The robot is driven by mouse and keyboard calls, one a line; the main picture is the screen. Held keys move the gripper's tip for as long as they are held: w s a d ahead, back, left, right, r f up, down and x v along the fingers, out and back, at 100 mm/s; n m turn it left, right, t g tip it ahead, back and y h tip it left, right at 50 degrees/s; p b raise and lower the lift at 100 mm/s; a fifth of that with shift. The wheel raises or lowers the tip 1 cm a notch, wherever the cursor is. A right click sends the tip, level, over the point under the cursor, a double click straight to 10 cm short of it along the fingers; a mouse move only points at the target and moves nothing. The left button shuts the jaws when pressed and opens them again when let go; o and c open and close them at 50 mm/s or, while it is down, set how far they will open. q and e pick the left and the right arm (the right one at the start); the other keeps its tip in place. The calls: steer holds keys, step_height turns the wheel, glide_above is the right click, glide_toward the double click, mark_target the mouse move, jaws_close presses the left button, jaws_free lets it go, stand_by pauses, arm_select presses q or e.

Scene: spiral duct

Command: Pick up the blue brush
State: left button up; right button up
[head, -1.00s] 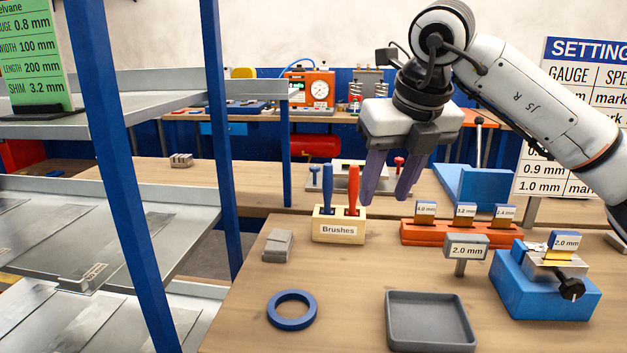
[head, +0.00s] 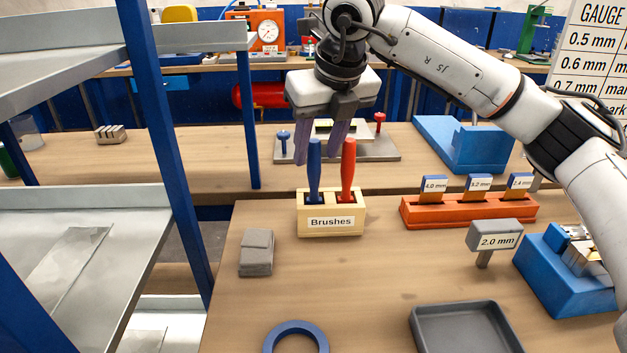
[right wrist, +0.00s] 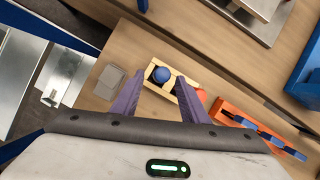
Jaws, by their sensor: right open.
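The blue brush (head: 314,170) stands upright in the left slot of the wooden holder labelled "Brushes" (head: 331,222). A red brush (head: 348,170) stands in the right slot. My right gripper (head: 318,160) is open and empty, its purple fingers pointing down behind and above the blue brush's handle. In the right wrist view, the blue brush's round top (right wrist: 161,75) shows between and beyond the two finger tips (right wrist: 160,88), with no contact that I can make out. The red brush (right wrist: 201,95) is partly hidden behind the right finger there. My left gripper is not in view.
A grey block (head: 257,252) lies left of the holder. An orange rack (head: 468,212) with labelled gauges and a blue fixture (head: 565,282) stand at the right. A grey tray (head: 465,330) and blue ring (head: 295,335) are in front. A blue shelf post (head: 165,140) rises at the left.

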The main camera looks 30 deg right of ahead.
glide_above(314, 198)
steer(key=x, duration=0.4)
steer(key=shift+s+d+f+p, duration=0.2)
steer(key=shift+s+p, duration=0.1)
steer(key=shift+s, duration=0.05)
jaws_close()
steer(key=shift+r, duration=0.2)
